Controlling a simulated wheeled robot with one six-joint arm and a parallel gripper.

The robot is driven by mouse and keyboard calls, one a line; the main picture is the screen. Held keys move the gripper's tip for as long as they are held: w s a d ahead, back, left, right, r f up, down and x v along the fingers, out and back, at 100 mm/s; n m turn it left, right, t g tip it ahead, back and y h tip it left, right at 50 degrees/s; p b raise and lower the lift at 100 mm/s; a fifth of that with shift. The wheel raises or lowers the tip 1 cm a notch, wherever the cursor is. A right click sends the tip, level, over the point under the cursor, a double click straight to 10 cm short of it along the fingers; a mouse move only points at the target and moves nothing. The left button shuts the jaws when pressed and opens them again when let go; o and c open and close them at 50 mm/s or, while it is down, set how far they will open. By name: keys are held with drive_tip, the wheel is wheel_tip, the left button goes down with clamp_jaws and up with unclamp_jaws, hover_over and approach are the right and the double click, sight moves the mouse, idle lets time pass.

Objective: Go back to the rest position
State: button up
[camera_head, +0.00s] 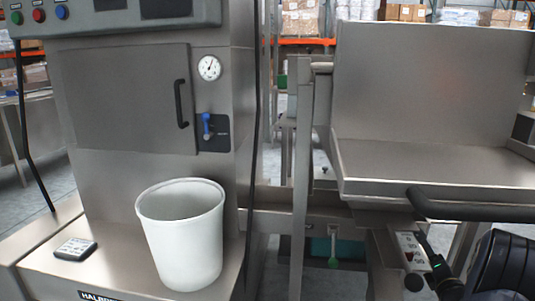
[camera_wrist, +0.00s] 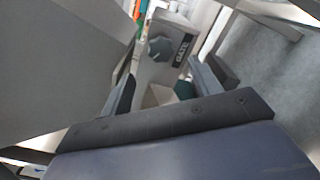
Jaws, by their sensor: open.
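My gripper (camera_wrist: 163,88) shows in the wrist view with its two fingers apart and nothing held between them. Beyond the fingers is a grey control box with a dark round knob (camera_wrist: 172,50) and a label that seems to read GATE. In the head view my dark arm (camera_head: 503,268) is at the lower right, close to a small control box (camera_head: 409,246) under the steel weigher pan (camera_head: 430,165). The fingertips cannot be made out clearly there. I cannot tell whether the fingers touch the box.
A white bucket (camera_head: 185,240) stands on the steel ledge at the left, beside a small dark device (camera_head: 75,249). Behind it is a cabinet door (camera_head: 120,100) with a black handle, a dial gauge (camera_head: 209,68) and a blue lever (camera_head: 207,125). A steel post (camera_head: 300,190) stands mid-view.

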sight(421, 236)
drive_tip(key=b+x, duration=0.2)
drive_tip(key=x, duration=0.6)
drive_tip(key=shift+w+d+f, duration=0.1)
drive_tip(key=shift+w+d, duration=0.05)
drive_tip(key=shift+w, duration=0.2)
drive_tip(key=shift+s+m, duration=0.15)
drive_tip(key=shift+m, duration=0.75)
drive_tip(key=m, duration=0.3)
drive_tip(key=shift+m, duration=0.4)
drive_tip(key=m, duration=0.6)
drive_tip(key=shift+f, duration=0.1)
drive_tip(key=m, duration=0.4)
drive_tip(key=shift+m+p, duration=0.7)
drive_tip(key=shift+m, duration=0.3)
drive_tip(key=m+p, duration=0.2)
drive_tip(key=m, duration=0.1)
drive_tip(key=shift+p, duration=0.35)
drive_tip(key=shift+f+m+p, duration=0.1)
drive_tip(key=shift+m+p, duration=0.35)
drive_tip(key=shift+m, duration=0.35)
